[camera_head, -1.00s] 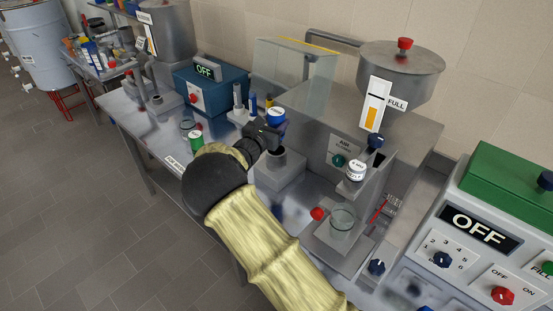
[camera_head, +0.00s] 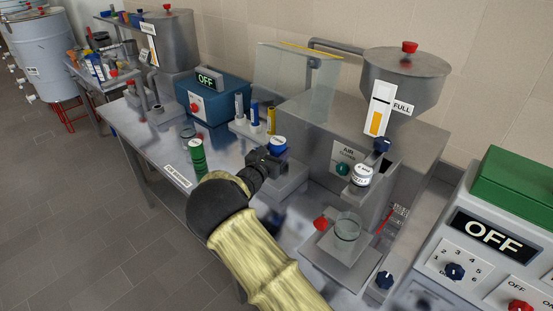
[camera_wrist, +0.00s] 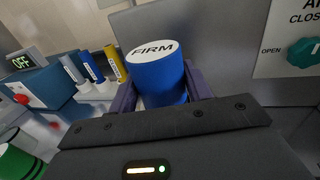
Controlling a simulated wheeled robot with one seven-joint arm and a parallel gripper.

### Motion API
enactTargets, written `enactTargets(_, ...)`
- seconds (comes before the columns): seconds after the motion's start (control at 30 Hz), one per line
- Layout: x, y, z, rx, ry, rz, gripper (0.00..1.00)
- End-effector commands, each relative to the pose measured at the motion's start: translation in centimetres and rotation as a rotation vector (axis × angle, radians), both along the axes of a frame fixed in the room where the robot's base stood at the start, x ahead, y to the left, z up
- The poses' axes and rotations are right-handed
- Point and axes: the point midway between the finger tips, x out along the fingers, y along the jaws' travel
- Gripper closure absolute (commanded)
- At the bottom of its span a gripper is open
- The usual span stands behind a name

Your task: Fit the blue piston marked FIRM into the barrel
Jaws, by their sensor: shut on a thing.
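The blue piston (camera_head: 279,145) has a white top marked FIRM, which reads clearly in the wrist view (camera_wrist: 158,72). My gripper (camera_head: 271,156) is shut on it, with a dark purple jaw on each side in the wrist view (camera_wrist: 160,92). The piston is upright. It is over the grey metal block (camera_head: 291,184), where the barrel stands. The barrel is hidden behind my gripper and the piston, so I cannot tell whether the piston's lower end is in its mouth.
A green cylinder (camera_head: 198,158) stands left. The filling machine (camera_head: 333,110) is close on the right, with a glass dish (camera_head: 347,226) in front.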

Motion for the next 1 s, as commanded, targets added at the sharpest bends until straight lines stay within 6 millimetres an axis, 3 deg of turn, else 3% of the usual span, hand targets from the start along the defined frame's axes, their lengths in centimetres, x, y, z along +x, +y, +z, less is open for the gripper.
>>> enactTargets(0.03, 0.04, -0.03, -1.24, -0.001, -0.002, 0.0, 0.84)
enactTargets(0.1, 0.04, -0.02, -1.67, 0.001, -0.004, 0.0, 0.84)
enactTargets(0.57, 0.01, 0.02, -2.09, 0.001, -0.003, 0.0, 0.84)
enactTargets(0.6, 0.0, 0.02, -2.1, 0.001, -0.002, 0.0, 0.47)
enactTargets(0.7, 0.0, 0.02, -2.06, 0.002, -0.001, 0.0, 0.29)
enactTargets(1.0, -0.01, 0.01, -1.96, 0.002, -0.001, 0.0, 0.29)
